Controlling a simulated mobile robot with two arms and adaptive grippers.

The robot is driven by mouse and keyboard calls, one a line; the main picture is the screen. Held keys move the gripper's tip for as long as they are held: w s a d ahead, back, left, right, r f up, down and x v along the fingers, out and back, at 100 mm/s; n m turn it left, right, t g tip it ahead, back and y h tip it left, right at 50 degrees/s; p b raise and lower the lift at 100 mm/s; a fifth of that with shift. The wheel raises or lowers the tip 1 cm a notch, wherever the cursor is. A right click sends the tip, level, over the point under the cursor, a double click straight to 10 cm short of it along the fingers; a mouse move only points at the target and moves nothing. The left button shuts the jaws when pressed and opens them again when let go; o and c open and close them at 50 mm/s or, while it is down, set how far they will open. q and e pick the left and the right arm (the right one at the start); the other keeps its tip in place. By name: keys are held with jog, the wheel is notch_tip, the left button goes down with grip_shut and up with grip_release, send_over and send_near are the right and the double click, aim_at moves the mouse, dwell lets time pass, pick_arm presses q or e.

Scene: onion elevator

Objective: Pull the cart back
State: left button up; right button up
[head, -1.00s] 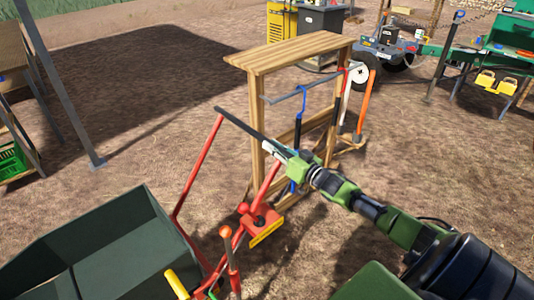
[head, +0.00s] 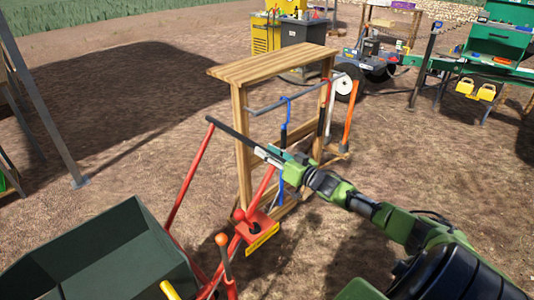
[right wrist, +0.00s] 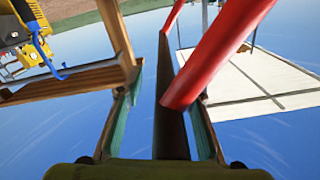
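The cart has a dark grey-green bin (head: 130,225) at lower left and a red tubular frame (head: 187,185). Its black handle bar (head: 230,138) runs across the top of the frame in front of a wooden stand. My right gripper (head: 272,157) is at the right end of this bar. In the right wrist view, the black bar (right wrist: 169,110) passes between my two teal-padded fingers (right wrist: 168,92). A red tube (right wrist: 215,50) joins the bar near the right finger. A gap shows between the bar and the left finger. My left gripper is out of view.
The wooden stand (head: 272,64) with hanging tools stands just behind the handle. A grey post (head: 45,110) rises at left. A grey wheeled machine (head: 375,65) and green bench (head: 495,45) stand at back right. Brown ground lies open around.

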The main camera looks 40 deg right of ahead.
jog(key=shift+s+a, duration=0.1)
jog(key=shift+s+f, duration=0.15)
jog(key=shift+s, duration=0.35)
jog(key=s+d, duration=0.1)
jog(key=s, duration=0.9)
jog(key=shift+s, duration=0.4)
